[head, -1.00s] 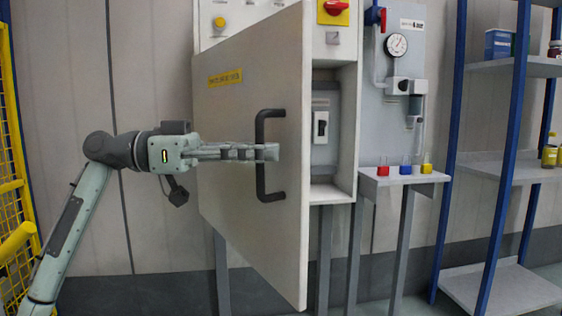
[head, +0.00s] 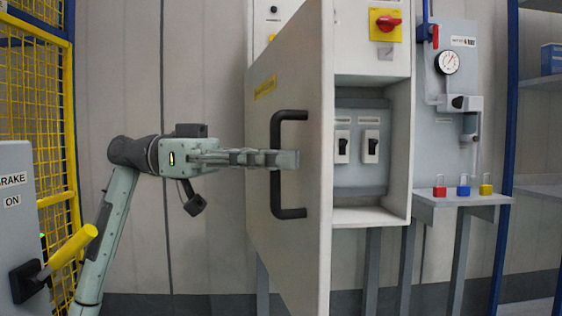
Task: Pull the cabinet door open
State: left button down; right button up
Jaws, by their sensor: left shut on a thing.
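The white cabinet door (head: 290,235) stands open, hinged on its left and swung out towards me. Its black D-shaped handle (head: 290,213) is upright near the free edge. My left gripper (head: 285,159) comes in from the left and is shut on the handle's vertical bar, its fingers level. The cabinet (head: 370,216) shows its inside to the right of the door, with two black switches (head: 371,147) on a grey panel. My right gripper is out of view.
A grey brake box (head: 15,160) with a yellow lever (head: 75,245) and a yellow mesh fence (head: 45,110) stand at the left. A small shelf (head: 450,198) with coloured items and blue-posted shelving (head: 508,150) stand at the right. A red knob (head: 388,23) sits above the opening.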

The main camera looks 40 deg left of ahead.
pick_arm(q)
jog(key=shift+a+r, duration=0.1)
jog(key=shift+r, duration=0.1)
jog(key=c, duration=1.9)
grip_release()
jog(key=shift+o, duration=0.2)
jog(key=shift+f, duration=0.1)
jog(key=v, duration=1.2)
